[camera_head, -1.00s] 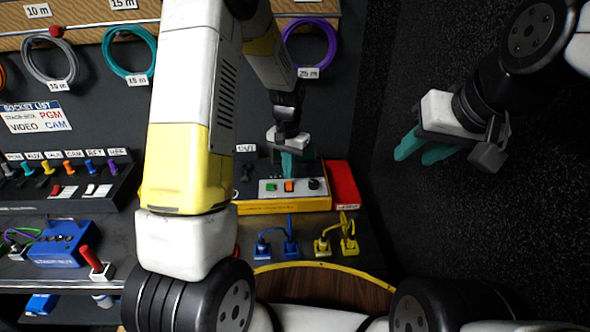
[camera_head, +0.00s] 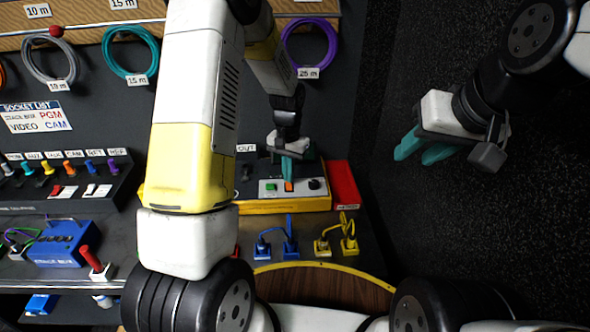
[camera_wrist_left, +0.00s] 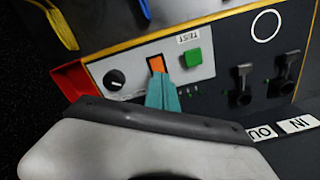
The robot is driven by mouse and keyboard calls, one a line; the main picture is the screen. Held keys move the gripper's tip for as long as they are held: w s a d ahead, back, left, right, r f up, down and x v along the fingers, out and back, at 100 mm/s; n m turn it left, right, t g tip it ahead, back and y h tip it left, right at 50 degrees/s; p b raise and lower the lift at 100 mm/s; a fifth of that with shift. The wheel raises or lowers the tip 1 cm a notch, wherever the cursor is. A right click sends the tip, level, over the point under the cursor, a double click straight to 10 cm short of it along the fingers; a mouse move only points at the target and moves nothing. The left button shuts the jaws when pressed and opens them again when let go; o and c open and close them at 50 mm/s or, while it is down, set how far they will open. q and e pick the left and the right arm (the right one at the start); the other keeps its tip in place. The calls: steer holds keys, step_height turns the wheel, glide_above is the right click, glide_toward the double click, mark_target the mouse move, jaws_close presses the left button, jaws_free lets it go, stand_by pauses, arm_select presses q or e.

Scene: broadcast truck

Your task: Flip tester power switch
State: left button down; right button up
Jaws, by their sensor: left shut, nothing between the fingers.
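The tester (camera_head: 285,206) is a dark box with yellow edges and a pale control panel. An orange switch (camera_head: 289,187) sits between a green button (camera_head: 270,187) and a black knob (camera_head: 314,184). My left gripper (camera_head: 288,178) is shut and empty, its teal fingertips at the orange switch, covering part of it. In the left wrist view the fingertips (camera_wrist_left: 162,86) overlap the lower edge of the orange switch (camera_wrist_left: 156,63); I cannot tell if they touch. My right gripper (camera_head: 420,150) is open and empty over the dark floor at right.
A red box (camera_head: 343,184) stands against the tester's right side. Blue plugs (camera_head: 277,245) and yellow plugs (camera_head: 337,243) are in front. A switch panel (camera_head: 66,178), a blue box (camera_head: 65,243) and a red-handled lever (camera_head: 94,261) are at left. My left arm hides the middle.

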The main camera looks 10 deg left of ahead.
arm_select(q)
steer(key=shift+f, duration=0.35)
steer(key=shift+r, duration=3.55)
steer(key=s+a+r+n+t+h, duration=0.1)
steer(key=s+r+t, duration=0.1)
steer(key=s+r, duration=0.45)
steer(key=s+a+r+n+t, duration=0.1)
steer(key=s+r, duration=0.3)
steer(key=r, duration=0.5)
steer(key=s+r+n+t+h, duration=0.1)
steer(key=s+r+t, duration=0.2)
steer(key=s, duration=1)
steer(key=shift+s+a+r, duration=0.3)
steer(key=shift+a+r, duration=0.05)
steer(key=shift+r, duration=0.35)
